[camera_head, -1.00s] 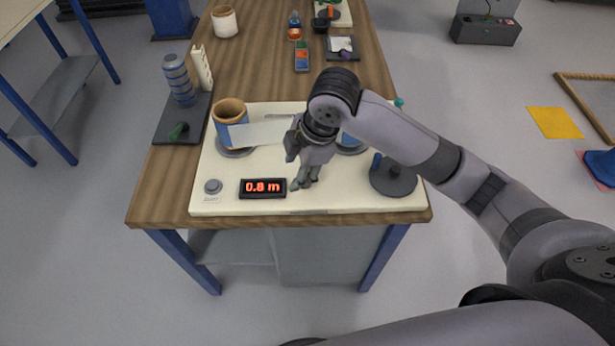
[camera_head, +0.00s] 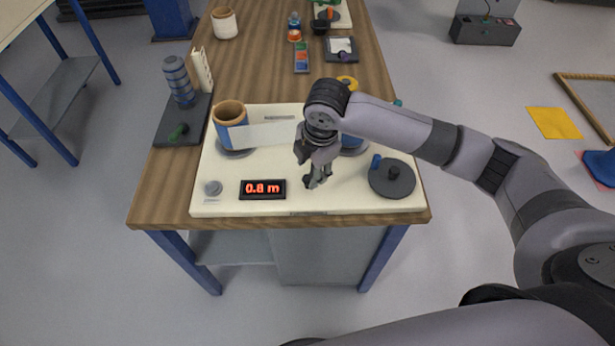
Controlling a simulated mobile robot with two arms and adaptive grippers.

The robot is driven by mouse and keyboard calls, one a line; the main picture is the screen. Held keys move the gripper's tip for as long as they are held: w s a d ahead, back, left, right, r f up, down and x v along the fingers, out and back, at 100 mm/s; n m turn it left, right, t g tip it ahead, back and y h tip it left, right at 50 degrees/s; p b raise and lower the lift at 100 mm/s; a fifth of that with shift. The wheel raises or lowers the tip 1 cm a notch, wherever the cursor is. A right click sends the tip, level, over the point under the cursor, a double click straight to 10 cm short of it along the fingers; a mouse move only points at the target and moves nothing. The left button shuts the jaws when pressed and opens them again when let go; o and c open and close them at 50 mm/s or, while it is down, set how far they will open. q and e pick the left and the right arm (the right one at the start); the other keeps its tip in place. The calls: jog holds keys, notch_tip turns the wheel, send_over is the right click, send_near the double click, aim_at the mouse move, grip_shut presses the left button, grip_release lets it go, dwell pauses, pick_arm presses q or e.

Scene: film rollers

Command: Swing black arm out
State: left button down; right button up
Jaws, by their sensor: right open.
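A cream board (camera_head: 250,205) lies on the near end of the wooden table. On its left stands a brown roll in a blue sleeve (camera_head: 229,119), with a pale film strip (camera_head: 265,136) running right from it. A second blue roller (camera_head: 352,143) is partly hidden behind my right wrist. My right gripper (camera_head: 317,180) is open and empty, pointing down over the board, right of the red display (camera_head: 262,189). I cannot make out the black arm clearly; my gripper may hide it. A dark disc (camera_head: 391,179) with a blue peg and a dark knob sits at the board's right. My left gripper is not in view.
A grey knob (camera_head: 212,188) is at the board's front left. A dark tray (camera_head: 180,131) with a blue ribbed cylinder (camera_head: 179,80) stands to the left. Further back are a cup (camera_head: 224,22), a bottle (camera_head: 294,27) and a small tray (camera_head: 341,49).

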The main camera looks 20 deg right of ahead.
aim_at(308, 177)
jog(key=f, duration=0.3)
jog(key=w+f, duration=0.1)
jog(key=f, duration=0.2)
jog(key=shift+w+a, duration=0.1)
jog(key=shift+a, duration=0.1)
grip_shut()
dwell(0.6)
